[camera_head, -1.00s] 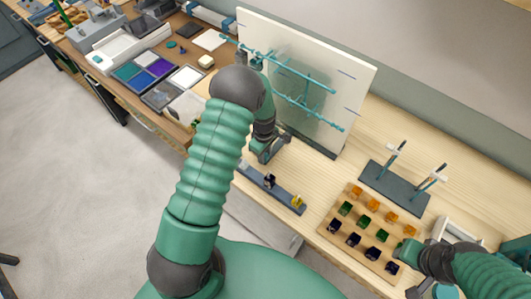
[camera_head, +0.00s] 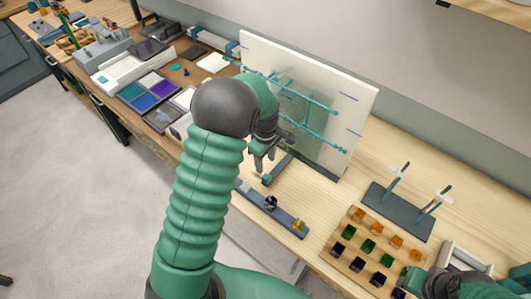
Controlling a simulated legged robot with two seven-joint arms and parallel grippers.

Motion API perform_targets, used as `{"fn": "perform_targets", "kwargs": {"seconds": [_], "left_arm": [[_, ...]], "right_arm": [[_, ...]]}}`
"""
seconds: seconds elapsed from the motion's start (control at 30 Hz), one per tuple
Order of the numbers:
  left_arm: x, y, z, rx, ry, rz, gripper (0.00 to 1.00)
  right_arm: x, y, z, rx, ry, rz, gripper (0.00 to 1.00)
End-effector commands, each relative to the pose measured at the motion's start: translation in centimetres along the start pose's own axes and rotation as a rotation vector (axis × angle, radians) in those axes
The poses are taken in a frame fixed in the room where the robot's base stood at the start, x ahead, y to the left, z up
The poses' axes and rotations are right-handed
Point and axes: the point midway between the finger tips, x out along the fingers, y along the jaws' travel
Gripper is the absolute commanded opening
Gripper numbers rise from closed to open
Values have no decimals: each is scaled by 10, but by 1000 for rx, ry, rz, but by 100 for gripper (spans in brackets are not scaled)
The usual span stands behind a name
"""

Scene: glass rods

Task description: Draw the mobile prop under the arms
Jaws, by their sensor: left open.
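The mobile, thin teal glass rods (camera_head: 318,106), hangs in front of an upright pale board (camera_head: 362,88). A dark bar with a teal end block (camera_head: 268,180), which looks like the prop, lies on the bench at the foot of the board and runs back toward it. My left gripper (camera_head: 261,160) points down beside this bar, just to its left. Its jaws are open and hold nothing that I can see. My left forearm and wrist hide part of the board's left side. My right arm (camera_head: 440,284) is at the lower right; its gripper does not show.
A dark rail (camera_head: 282,213) with small dark and yellow pieces lies at the bench's front edge. A wooden block (camera_head: 342,261) with several coloured cubes and a dark stand (camera_head: 398,211) with two uprights are to the right. Trays of coloured powder (camera_head: 150,92) are to the left.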

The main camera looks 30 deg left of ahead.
Motion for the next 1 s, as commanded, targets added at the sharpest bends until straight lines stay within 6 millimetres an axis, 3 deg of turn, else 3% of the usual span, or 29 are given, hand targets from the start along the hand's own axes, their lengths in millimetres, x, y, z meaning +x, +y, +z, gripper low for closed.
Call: {"fn": "perform_targets", "kwargs": {"seconds": [0.1, 0.3, 0.8, 0.87, 1.0], "left_arm": [[-30, 1, 0, 0, 2, 4, 47], [-57, 0, 0, 0, 1, 0, 47], [-60, -1, 2, 15, 1, 1, 47], [-59, -7, 10, 87, 1, 13, 47], [-52, -44, 57, 542, 30, 79, 47]], "right_arm": [[5, 0, 1, 0, 0, 0, 36], [7, 0, 2, 0, 0, 0, 36], [7, 0, 2, 0, 0, 0, 36], [10, 0, 2, 0, 0, 0, 36], [20, 0, 5, 0, 0, 0, 36]]}}
